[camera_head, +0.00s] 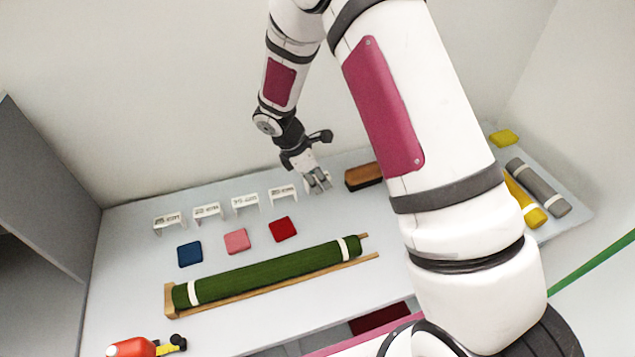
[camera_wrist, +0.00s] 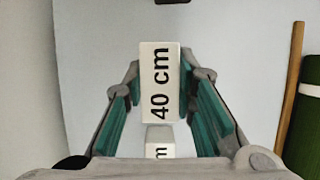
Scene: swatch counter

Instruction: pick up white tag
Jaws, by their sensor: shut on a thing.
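My gripper (camera_head: 319,184) is over the back of the counter, at the right end of a row of white tags. In the wrist view my gripper (camera_wrist: 160,100) is shut on a white tag (camera_wrist: 160,82) printed "40 cm", held between the green-lined fingers. In the head view the held tag is mostly hidden by the fingers. I cannot tell whether it is clear of the counter. Another white tag (camera_wrist: 160,143), showing part of an "m", stands just below the held one in the wrist view.
Several white tags (camera_head: 283,192) stand to the left. Blue (camera_head: 190,254), pink (camera_head: 236,241) and red (camera_head: 283,229) swatches lie before them. A green roll (camera_head: 270,271) rests on a wooden holder. A brown block (camera_head: 362,177) sits close right of my gripper.

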